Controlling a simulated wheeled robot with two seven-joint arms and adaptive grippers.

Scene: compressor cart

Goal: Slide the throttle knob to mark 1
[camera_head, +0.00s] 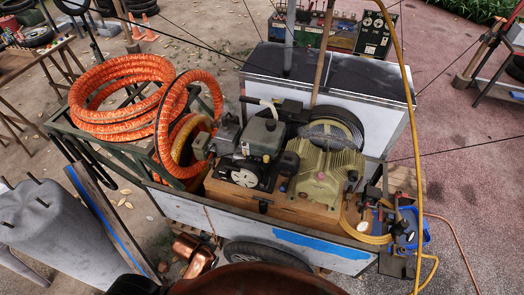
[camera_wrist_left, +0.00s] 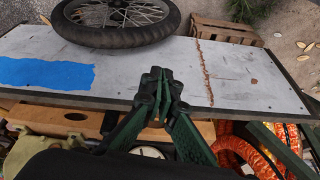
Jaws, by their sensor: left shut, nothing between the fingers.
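The compressor cart (camera_head: 190,212) stands in the middle of the head view, with a dark engine (camera_head: 262,138) and an olive-green finned compressor (camera_head: 320,175) on its wooden deck. I cannot make out the throttle knob or its marks with certainty in either view. My left gripper (camera_wrist_left: 155,82) shows in the wrist view, with its dark green fingers together and nothing between them. It appears in front of the cart's white side panel (camera_wrist_left: 240,75); its distance from the panel is unclear. I cannot pick out either gripper in the head view.
Orange hose coils (camera_head: 120,95) fill the cart's left end. A blue tray (camera_head: 416,228), small valves and a yellow hose (camera_head: 412,120) are at its right end. A cart wheel (camera_wrist_left: 115,22) shows in the wrist view. A grey drum-like object (camera_head: 50,225) stands at left.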

